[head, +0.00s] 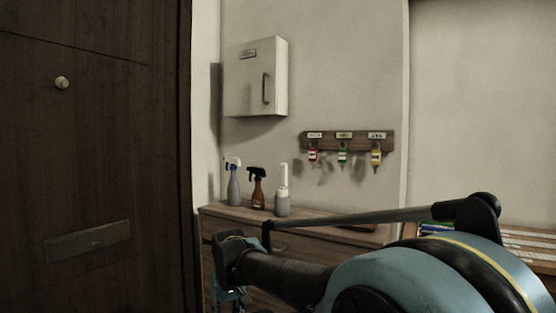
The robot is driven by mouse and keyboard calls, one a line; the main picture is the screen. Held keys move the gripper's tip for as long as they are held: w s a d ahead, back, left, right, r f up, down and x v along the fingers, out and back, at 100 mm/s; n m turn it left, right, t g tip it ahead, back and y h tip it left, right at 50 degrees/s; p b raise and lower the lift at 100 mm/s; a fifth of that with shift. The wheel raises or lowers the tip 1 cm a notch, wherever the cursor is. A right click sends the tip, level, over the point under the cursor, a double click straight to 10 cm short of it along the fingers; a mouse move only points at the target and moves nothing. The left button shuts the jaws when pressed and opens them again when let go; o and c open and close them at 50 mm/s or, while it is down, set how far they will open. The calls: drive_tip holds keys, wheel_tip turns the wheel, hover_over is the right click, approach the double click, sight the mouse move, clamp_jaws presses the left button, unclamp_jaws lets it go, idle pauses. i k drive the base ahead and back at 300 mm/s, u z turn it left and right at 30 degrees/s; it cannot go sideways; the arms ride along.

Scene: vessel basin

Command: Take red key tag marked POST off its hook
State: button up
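A red key tag (313,154) hangs at the left end of a wooden hook rack (348,142) on the wall. The label above it is too small to read. A green key tag (342,155) hangs in the middle and a yellow key tag (376,157) at the right. My arm reaches in from the lower right. My gripper (228,296) is at the lower middle, partly cut off by the bottom edge and hard to make out. It is well below and left of the red tag, apart from it. Whether its fingers are open cannot be seen.
A wooden cabinet (228,212) stands below the rack, bearing a blue spray bottle (234,187), a brown spray bottle (258,190) and a white-topped bottle (283,195). A white wall box (250,80) hangs above. A dark door (90,150) fills the left. Wall around the rack is clear.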

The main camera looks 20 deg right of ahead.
sight(312, 155)
drive_tip(key=u, duration=1.75)
drive_tip(key=k, duration=2.35)
drive_tip(key=z, duration=0.85)
drive_tip(key=i, duration=1)
drive_tip(key=u, duration=0.1)
